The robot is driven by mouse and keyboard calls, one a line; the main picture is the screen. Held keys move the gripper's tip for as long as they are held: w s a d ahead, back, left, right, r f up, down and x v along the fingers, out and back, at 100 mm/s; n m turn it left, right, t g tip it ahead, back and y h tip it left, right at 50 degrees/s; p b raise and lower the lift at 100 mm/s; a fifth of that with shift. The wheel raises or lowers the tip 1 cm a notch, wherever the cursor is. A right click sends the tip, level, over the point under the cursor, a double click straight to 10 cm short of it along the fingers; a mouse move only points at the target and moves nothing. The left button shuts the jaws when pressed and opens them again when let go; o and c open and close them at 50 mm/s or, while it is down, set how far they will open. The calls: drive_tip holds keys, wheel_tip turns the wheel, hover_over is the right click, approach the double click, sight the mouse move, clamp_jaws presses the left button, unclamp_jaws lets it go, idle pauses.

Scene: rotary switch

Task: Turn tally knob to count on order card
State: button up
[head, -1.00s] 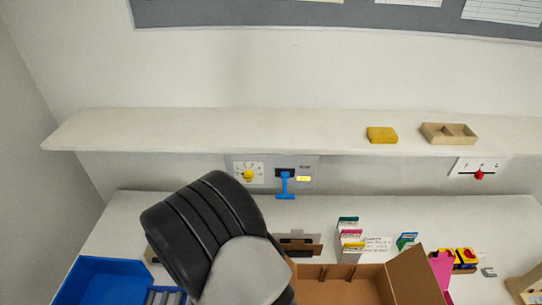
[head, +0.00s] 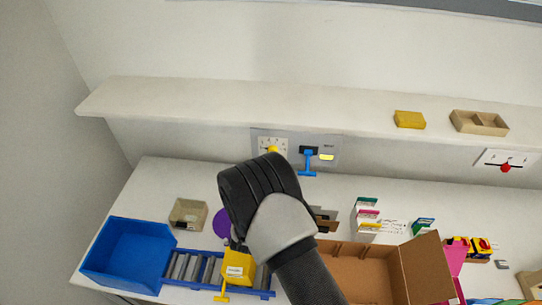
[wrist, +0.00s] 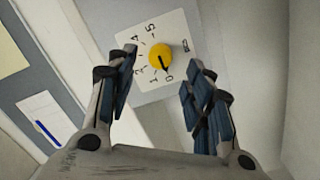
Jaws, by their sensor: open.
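The tally knob (wrist: 160,56) is a round yellow knob with a black pointer on a white dial plate (wrist: 178,35) numbered 0 to 5. In the wrist view its pointer is at the 0 mark. In the head view the knob (head: 272,150) is on the wall panel under the shelf, partly hidden by my arm. My gripper (wrist: 163,68) is open and empty, its fingers on either side of the knob in the picture, apparently short of it. In the head view my arm hides the fingers. A white card with writing (head: 392,228) lies on the counter; its text is unreadable.
The shelf (head: 230,105) juts out above. Below are a blue bin (head: 125,258), a yellow box (head: 237,268) on a roller track and an open cardboard box (head: 415,270).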

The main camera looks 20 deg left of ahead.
drive_tip(key=w, duration=0.5)
drive_tip(key=shift+a, duration=0.35)
drive_tip(key=shift+s, duration=0.1)
drive_tip(key=c, duration=1.1)
